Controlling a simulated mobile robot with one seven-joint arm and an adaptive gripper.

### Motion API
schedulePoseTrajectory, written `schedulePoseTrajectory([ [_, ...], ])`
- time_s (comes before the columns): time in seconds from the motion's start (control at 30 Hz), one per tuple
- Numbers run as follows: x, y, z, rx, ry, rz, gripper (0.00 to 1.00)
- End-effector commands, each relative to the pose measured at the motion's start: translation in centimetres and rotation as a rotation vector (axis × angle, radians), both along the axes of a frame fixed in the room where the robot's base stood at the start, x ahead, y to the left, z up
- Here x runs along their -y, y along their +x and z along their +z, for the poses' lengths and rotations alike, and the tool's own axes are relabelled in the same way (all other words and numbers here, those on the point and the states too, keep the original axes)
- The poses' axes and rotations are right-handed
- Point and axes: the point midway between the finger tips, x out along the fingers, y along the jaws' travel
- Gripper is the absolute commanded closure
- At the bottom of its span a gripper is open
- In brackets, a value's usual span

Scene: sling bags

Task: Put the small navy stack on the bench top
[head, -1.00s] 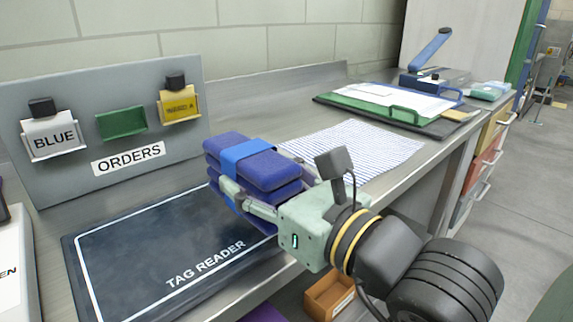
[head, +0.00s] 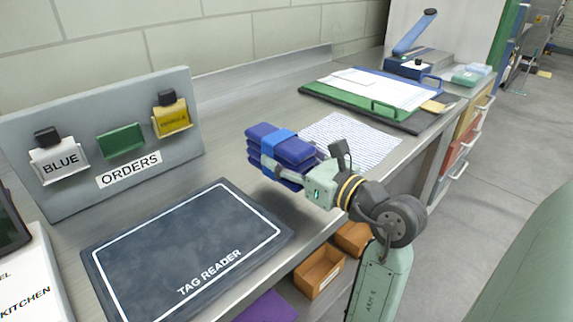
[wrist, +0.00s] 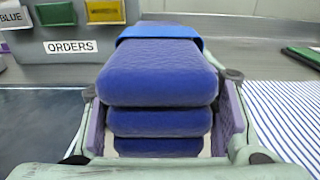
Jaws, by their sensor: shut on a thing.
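The small navy stack (head: 284,150) is several folded navy pieces bound by a bright blue band. My gripper (head: 291,171) is shut on it, with one finger on each side, as the wrist view of the stack (wrist: 158,85) shows. The stack is level, over the steel bench top (head: 245,185), between the tag reader mat and the striped sheet. I cannot tell whether its underside touches the bench. The far end of the stack is hidden in the wrist view.
The dark tag reader mat (head: 190,250) lies at left, the striped sheet (head: 352,138) at right. An orders board (head: 120,150) stands behind the mat. Clipboards (head: 375,95) lie farther back. Orange bins (head: 318,270) sit below the bench edge. Bare bench shows around the stack.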

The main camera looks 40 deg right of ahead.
Motion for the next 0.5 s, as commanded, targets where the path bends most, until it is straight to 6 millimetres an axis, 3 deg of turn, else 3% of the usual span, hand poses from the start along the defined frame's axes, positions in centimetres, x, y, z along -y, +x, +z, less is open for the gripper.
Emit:
schedulePoseTrajectory([
  [0.3, 0.1, 0.0, -3.3, 0.001, 0.002, 0.000, 0.89],
  [0.5, 0.0, 0.0, -3.5, 0.001, -0.001, 0.000, 0.89],
])
